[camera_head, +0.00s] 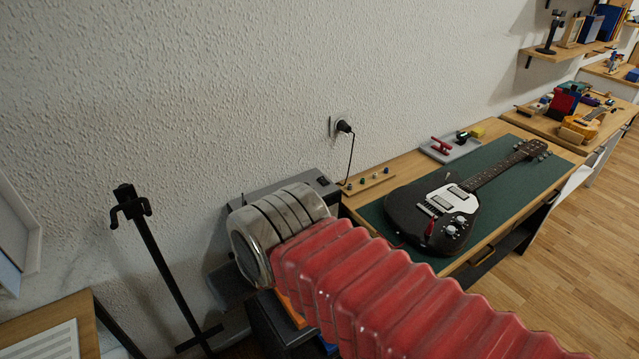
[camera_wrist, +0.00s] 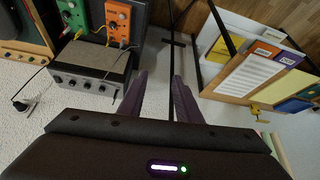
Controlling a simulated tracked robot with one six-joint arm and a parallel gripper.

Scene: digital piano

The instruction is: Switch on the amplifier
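The amplifier looks to be the grey box with a row of knobs in the wrist view (camera_wrist: 95,82), left of my gripper. In the head view a grey box with a small dark switch-like part (camera_head: 323,181) on top stands against the wall, partly hidden by my red arm; I take it for the same amplifier. My gripper (camera_wrist: 159,80) is open and empty, its two dark fingers apart, and does not touch the amplifier. In the head view my gripper is hidden behind my arm. Whether the amplifier is on cannot be told.
A black stand (camera_head: 160,255) rises left of my arm; its pole shows beyond my fingers. A bench holds a black guitar (camera_head: 440,208). A plug (camera_head: 341,126) with a cable is in the wall.

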